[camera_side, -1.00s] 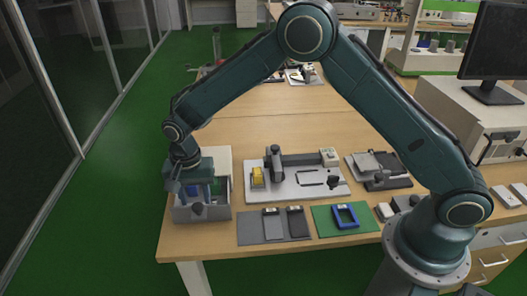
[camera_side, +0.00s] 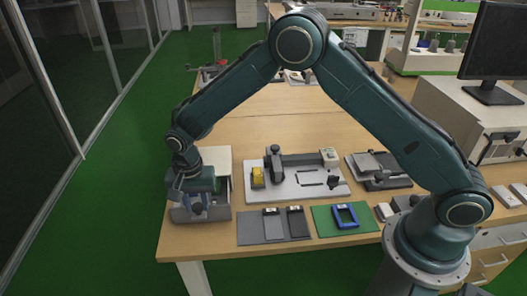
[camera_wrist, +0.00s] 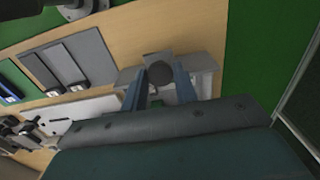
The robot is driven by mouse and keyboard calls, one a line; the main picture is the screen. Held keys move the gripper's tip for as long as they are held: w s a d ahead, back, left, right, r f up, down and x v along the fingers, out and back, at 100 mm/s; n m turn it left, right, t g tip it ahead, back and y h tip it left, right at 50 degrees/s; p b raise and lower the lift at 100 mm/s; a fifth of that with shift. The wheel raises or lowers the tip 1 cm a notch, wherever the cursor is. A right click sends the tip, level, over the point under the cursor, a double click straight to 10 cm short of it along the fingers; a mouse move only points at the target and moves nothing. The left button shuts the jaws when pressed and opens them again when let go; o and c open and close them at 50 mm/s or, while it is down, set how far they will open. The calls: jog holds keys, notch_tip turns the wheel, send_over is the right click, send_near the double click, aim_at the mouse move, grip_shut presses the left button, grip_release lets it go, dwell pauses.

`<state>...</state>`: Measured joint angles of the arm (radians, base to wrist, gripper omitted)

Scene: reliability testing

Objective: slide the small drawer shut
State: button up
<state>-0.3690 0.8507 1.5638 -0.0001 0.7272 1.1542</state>
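The small grey drawer (camera_side: 221,213) stands pulled out at the table's front left corner, in front of its pale cabinet (camera_side: 217,157). My gripper (camera_side: 190,209) is low at the drawer front and hides the knob and much of the drawer's inside in the side view. In the wrist view my gripper (camera_wrist: 160,68) has its fingers apart, one on each side of the knob. I cannot tell whether they touch it.
Right of the drawer are a grey mat (camera_side: 253,231) with dark flat devices, a white fixture plate (camera_side: 300,190) with a yellow block (camera_side: 257,177), and a green mat (camera_side: 325,224) with a blue frame (camera_side: 345,216).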

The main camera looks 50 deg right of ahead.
jog(key=w+d, duration=0.8)
dwell(1.3)
jog(key=shift+w+d+r, duration=0.1)
jog(key=shift+w+d, duration=0.05)
dwell(0.4)
jog(key=o, duration=0.5)
notch_tip(320, 180, up, 5)
jog(key=shift+f, duration=0.1)
dwell(0.6)
